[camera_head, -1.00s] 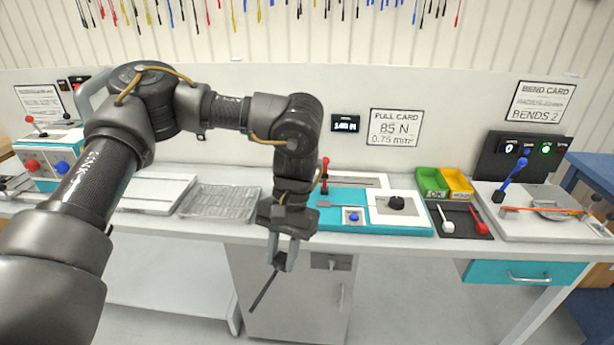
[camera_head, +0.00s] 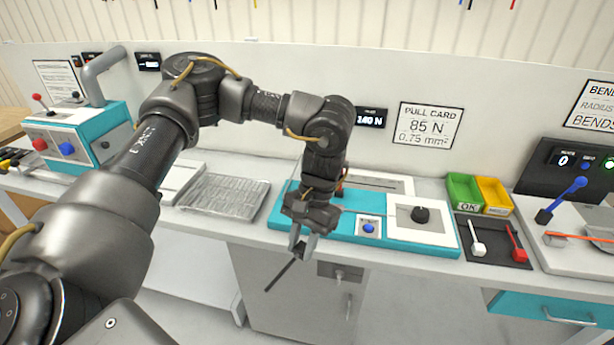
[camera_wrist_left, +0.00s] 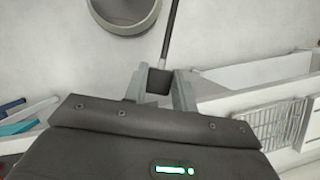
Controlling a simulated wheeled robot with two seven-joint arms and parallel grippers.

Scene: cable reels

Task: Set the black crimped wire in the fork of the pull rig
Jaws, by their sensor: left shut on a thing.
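My left gripper (camera_head: 304,244) is shut on the black crimped wire (camera_head: 283,273), which slants down and left from the fingertips in the head view. In the left wrist view, the fingers (camera_wrist_left: 160,88) grip the wire's dark block-like end, and its thin length (camera_wrist_left: 171,38) runs up and away. My right gripper is not in view.
A pull card (camera_head: 428,125) reading 85 N, 0.75 mm² is on the back panel. Green (camera_head: 464,191) and yellow (camera_head: 494,195) bins and a dark tray (camera_head: 490,240) with white and red pieces stand right of the rig. A grey ribbed tray (camera_head: 225,197) lies left.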

